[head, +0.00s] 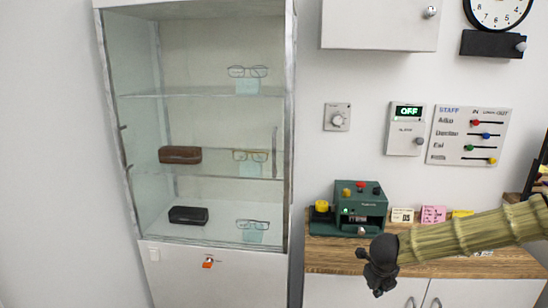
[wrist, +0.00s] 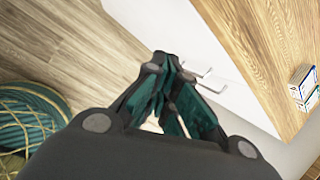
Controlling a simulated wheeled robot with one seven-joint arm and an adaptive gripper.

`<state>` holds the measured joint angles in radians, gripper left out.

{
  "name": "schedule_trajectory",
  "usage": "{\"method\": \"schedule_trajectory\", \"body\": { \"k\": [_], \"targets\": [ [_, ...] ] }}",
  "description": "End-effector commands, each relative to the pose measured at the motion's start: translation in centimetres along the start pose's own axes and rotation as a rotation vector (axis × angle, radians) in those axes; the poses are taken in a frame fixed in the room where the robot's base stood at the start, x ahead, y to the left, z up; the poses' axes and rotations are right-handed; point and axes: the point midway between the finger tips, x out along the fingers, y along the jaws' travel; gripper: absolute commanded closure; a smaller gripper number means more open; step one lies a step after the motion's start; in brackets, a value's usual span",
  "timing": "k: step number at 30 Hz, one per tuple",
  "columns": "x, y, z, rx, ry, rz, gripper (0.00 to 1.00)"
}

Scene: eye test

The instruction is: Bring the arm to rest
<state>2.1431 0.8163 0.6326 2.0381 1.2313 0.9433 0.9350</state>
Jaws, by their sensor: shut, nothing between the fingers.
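My gripper (head: 378,272) is dark and sits at the end of my arm, which reaches in from the right in the head view. It hangs in front of the wooden counter's front edge, below the green machine, and appears to touch nothing. In the wrist view my gripper (wrist: 168,62) has its fingers drawn together with nothing between them. The fingers point toward the cabinet front beneath the counter. The exact gap to the cabinet cannot be told.
A wooden counter (head: 330,259) bears a green machine (head: 361,209) and small cards (head: 433,214). A glass display case (head: 205,140) with glasses and cases stands left. In the wrist view, a teal round thing (wrist: 30,120) lies left, with bare wood floor (wrist: 60,45) beyond.

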Motion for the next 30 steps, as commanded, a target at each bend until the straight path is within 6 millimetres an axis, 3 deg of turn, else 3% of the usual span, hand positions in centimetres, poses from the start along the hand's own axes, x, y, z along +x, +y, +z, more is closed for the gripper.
{"method": "schedule_trajectory", "body": {
  "k": [8,15,22,30],
  "targets": [
    [5.7,7.2,-6.0,-0.553,0.016,-0.042,1.00],
    [9.4,13.6,-13.5,-1.111,0.012,-0.014,1.00],
    [11.0,19.0,-21.9,-1.636,-0.021,0.075,1.00],
    [10.4,23.7,-32.8,-2.222,-0.116,0.259,1.00]
  ]
}}
